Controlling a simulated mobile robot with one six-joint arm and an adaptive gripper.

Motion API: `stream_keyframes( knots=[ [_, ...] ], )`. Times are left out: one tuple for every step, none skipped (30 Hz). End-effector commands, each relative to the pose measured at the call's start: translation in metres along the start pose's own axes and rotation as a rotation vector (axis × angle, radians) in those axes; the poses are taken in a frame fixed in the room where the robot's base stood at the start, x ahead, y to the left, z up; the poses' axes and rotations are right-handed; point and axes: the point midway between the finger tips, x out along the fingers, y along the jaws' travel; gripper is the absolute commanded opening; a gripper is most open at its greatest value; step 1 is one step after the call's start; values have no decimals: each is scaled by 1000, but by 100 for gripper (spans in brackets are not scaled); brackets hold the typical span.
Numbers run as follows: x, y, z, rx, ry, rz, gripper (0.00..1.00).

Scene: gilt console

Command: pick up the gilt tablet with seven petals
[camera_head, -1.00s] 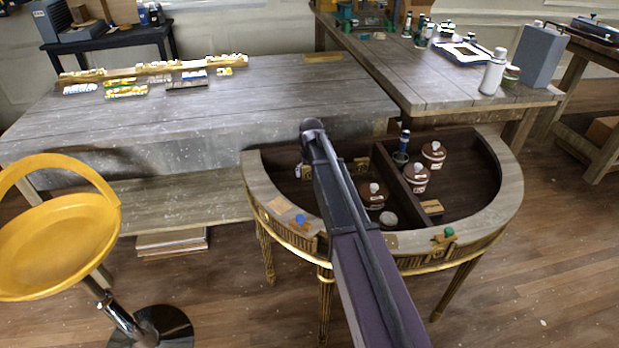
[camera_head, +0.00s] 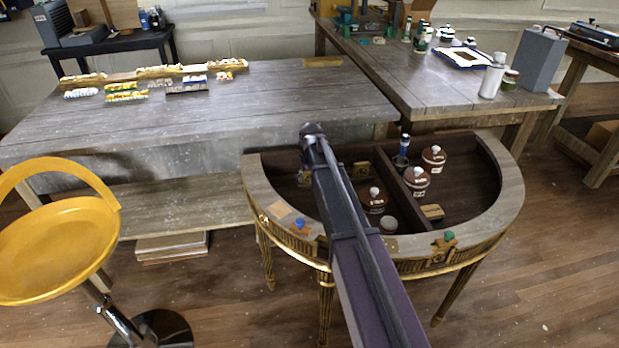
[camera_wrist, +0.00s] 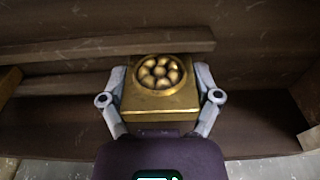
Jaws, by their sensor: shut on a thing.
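The gilt tablet (camera_wrist: 160,102), a square gold block with a round rosette of several domed petals, sits between the two fingers of my gripper (camera_wrist: 161,98) in the wrist view. The fingers press on its left and right sides, so the gripper is shut on it. The rosette faces the camera. The tablet is over or in the dark wooden compartment of the half-round console (camera_head: 262,190); I cannot tell whether it touches the floor.
A divider (camera_head: 408,190) splits the console. Blue (camera_head: 299,224) and green (camera_head: 449,237) knobbed pieces are on the front rim. A yellow stool (camera_head: 50,240) stands left.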

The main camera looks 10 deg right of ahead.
Motion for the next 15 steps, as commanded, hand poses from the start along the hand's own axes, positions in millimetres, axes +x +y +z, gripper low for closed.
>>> stream_keyframes(
  knots=[
    [0,0,0,0,-1,0,41],
    [0,0,0,0,-1,0,41],
    [0,0,0,0,-1,0,40],
    [0,0,0,0,-1,0,40],
    [0,0,0,0,-1,0,40],
    [0,0,0,0,-1,0,40],
    [0,0,1,0,-2,0,40],
    [0,0,1,0,-2,0,40],
    [0,0,1,0,-2,0,40],
    [0,0,1,0,-2,0,40],
    [0,0,1,0,-2,0,40],
    [-1,0,0,0,-2,0,40],
    [-2,0,0,0,-2,0,40],
    [-2,0,0,0,-2,0,40],
    [-4,0,0,0,-2,0,40]
  ],
)
